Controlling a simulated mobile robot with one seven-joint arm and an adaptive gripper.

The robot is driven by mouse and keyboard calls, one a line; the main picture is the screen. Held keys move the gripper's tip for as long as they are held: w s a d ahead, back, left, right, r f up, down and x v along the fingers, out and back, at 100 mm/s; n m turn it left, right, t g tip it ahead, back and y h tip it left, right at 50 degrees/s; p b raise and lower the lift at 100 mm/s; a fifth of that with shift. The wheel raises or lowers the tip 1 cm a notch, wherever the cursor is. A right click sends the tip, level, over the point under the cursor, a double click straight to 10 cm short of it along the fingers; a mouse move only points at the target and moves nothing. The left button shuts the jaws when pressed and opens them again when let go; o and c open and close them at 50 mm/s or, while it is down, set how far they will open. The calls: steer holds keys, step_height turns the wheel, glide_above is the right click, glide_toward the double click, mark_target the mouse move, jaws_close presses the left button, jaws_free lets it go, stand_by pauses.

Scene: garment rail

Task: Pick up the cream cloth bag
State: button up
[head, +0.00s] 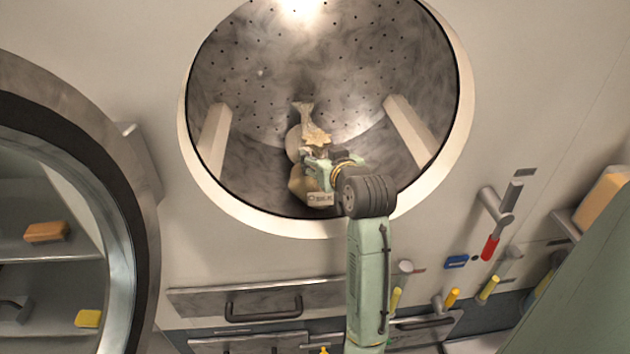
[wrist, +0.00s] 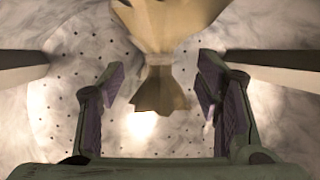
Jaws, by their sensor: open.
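The cream cloth bag (head: 314,137) is inside a round metal drum, with a narrow gathered part and flared, crumpled cloth. In the wrist view the bag (wrist: 160,95) shows a pinched neck between wider cloth above and a flared end below. My gripper (head: 318,160) is inside the drum at the bag, and hides part of it. In the wrist view my gripper (wrist: 160,78) is open, with one finger on each side of the bag's neck and gaps visible on both sides. A tan rounded shape (head: 299,184) shows below the gripper; I cannot tell whether it belongs to the bag.
The drum (head: 390,60) has a perforated wall and two pale ribs, left (head: 214,140) and right (head: 410,130). Its pale rim (head: 465,120) surrounds my arm. An open round door (head: 135,230) stands at left. Handles and levers (head: 490,247) stick out at lower right.

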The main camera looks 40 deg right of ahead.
mark_target(320, 156)
steer(key=p+x, duration=0.1)
steer(key=x, duration=0.3)
steer(key=shift+w+f, duration=0.1)
steer(key=shift+c, duration=0.4)
steer(key=shift+d, duration=0.1)
jaws_close()
stand_by(0.6)
